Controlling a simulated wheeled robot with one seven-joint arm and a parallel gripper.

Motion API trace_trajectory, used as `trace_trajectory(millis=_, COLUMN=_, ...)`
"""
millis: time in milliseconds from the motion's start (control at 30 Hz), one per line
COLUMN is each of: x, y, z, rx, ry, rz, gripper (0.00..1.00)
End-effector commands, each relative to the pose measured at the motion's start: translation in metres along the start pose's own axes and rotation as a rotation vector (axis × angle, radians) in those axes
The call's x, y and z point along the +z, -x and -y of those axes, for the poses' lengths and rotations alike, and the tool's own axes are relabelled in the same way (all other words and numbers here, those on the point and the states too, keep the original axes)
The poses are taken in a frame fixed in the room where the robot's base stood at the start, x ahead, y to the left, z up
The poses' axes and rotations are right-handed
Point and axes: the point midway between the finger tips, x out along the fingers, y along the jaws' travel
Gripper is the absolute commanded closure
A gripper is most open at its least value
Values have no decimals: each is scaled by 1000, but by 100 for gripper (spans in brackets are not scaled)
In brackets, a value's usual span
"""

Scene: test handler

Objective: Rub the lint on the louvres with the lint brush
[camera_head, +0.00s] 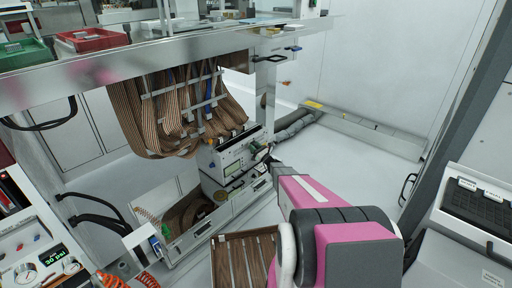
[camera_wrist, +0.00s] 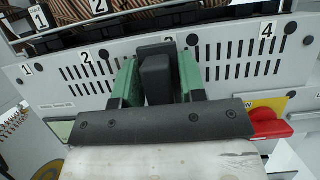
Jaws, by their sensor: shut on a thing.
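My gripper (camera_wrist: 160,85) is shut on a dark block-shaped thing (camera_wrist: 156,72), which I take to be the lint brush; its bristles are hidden. The green fingers stand on either side of it. Ahead is a light grey panel with rows of dark louvre slots (camera_wrist: 245,70), marked 1 to 4. The brush is in front of the panel between marks 2 and 4; I cannot tell if it touches. No lint is clear to me. In the head view my gripper (camera_head: 266,157) is at the right end of the grey unit (camera_head: 228,152), its fingers small.
A red handle (camera_wrist: 268,122) and a yellow label are at the panel's lower right. Brown ribbon cables (camera_head: 170,115) hang above the unit under a metal worktop (camera_head: 130,70). An open drawer (camera_head: 185,235) is below left. The floor at right (camera_head: 345,150) is clear.

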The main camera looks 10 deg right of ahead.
Motion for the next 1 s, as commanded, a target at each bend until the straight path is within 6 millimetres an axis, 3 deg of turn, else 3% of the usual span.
trace_trajectory(millis=1000, x=0, y=0, z=-60, rx=2, ry=-1, rz=-1, gripper=81)
